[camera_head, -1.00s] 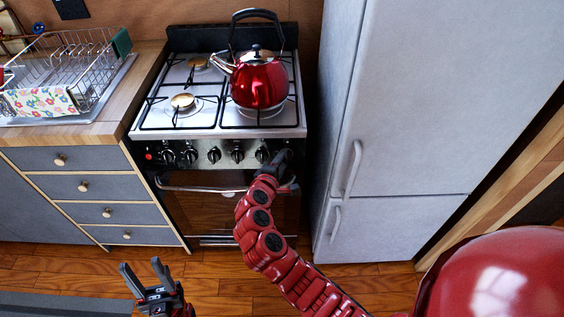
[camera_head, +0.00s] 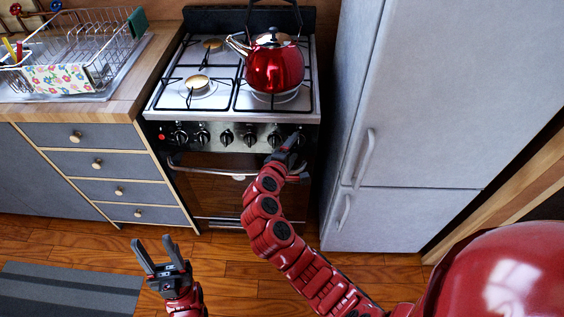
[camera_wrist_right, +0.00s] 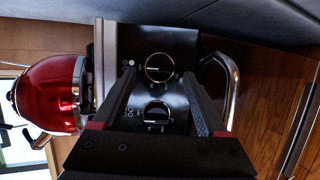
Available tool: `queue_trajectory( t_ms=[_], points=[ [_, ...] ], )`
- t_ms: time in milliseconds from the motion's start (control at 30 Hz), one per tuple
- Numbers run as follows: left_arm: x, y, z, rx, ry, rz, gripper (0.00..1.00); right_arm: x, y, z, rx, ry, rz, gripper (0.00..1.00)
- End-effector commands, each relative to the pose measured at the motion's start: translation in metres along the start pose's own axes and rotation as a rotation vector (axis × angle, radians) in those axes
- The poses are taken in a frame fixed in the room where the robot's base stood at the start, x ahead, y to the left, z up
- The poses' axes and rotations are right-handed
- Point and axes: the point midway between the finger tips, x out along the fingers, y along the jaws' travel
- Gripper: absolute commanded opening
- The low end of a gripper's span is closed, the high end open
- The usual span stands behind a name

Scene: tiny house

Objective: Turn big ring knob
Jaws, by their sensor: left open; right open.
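The stove front carries a row of black knobs (camera_head: 227,138); I cannot tell which one is the big ring knob. My right gripper (camera_head: 291,145) is at the right end of this row, open, and its arm hides part of the oven front. In the right wrist view its fingers (camera_wrist_right: 158,74) are spread, with one knob (camera_wrist_right: 159,68) between the fingertips. A second knob (camera_wrist_right: 156,112) shows lower down between the fingers. I cannot tell whether the fingers touch the panel. My left gripper (camera_head: 158,256) is open and empty above the floor.
A red kettle (camera_head: 273,66) stands on the right side of the stove top (camera_head: 214,107). The oven handle (camera_head: 205,173) sticks out below the knobs. A grey fridge (camera_head: 425,120) stands right of the stove, drawers (camera_head: 85,136) and a dish rack (camera_head: 92,62) left.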

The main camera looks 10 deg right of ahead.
Motion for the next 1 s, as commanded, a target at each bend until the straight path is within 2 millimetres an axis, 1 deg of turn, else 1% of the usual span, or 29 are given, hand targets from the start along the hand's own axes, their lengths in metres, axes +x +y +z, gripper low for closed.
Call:
queue_trajectory(
  t_ms=[167,200,400,533,600,700,833,1000],
  points=[
    [-0.005,0.000,0.001,0.000,0.000,0.000,0.50,-0.041,-0.002,-0.003,0.000,0.009,0.001,0.76],
    [-0.006,0.000,0.001,0.000,0.000,0.000,0.50,-0.053,-0.002,-0.003,0.000,0.012,0.002,0.76],
    [-0.011,0.001,0.002,0.000,0.000,0.000,0.50,-0.107,-0.001,-0.002,0.000,0.010,0.002,0.76],
    [-0.013,0.001,0.002,0.000,0.000,0.000,0.50,-0.136,-0.001,-0.002,0.001,0.011,0.003,0.76],
    [-0.005,0.000,0.001,0.000,0.000,0.000,0.50,-0.146,0.001,-0.001,0.001,0.007,-0.004,0.76],
    [-0.003,0.000,0.000,0.000,0.000,0.000,0.50,-0.156,0.000,-0.001,0.001,0.005,-0.004,0.76],
    [-0.002,0.000,0.000,0.000,0.000,0.000,0.50,-0.161,0.000,0.000,0.001,0.002,-0.002,0.76],
    [-0.002,0.000,0.000,0.000,0.000,0.000,0.50,-0.162,-0.001,0.000,0.001,0.001,-0.001,0.76]
  ],
)
